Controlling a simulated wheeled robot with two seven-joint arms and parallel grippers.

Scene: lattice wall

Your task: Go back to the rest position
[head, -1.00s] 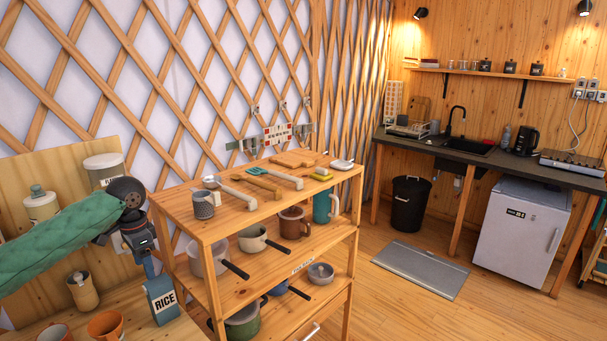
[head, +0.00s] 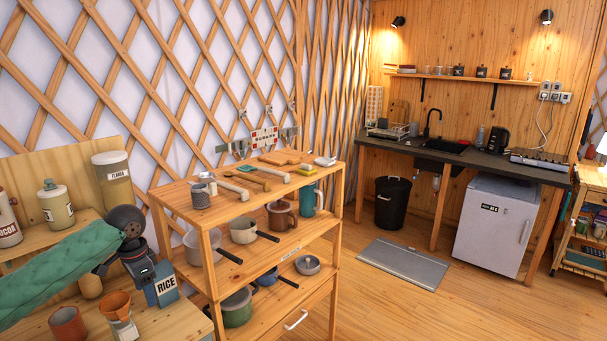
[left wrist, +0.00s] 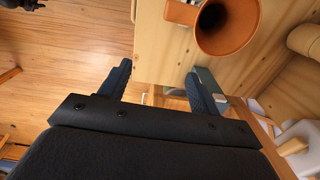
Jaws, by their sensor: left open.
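My left arm in its green sleeve (head: 60,262) comes in from the left in the head view. My left gripper (head: 148,284) points down beside the blue RICE box (head: 166,286), over the low wooden counter. In the left wrist view its two dark fingers (left wrist: 160,82) stand wide apart with nothing held between them. An orange cup (left wrist: 228,28) is beyond the fingers there. I cannot tell whether the gripper touches the box. My right gripper is not in view.
A wooden shelf cart (head: 240,262) with pots, mugs and tools stands just right of the left gripper. Orange cups (head: 68,322) and canisters (head: 112,180) stand on the left counter. Open floor (head: 400,310) lies right of the cart, with a grey mat (head: 402,264).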

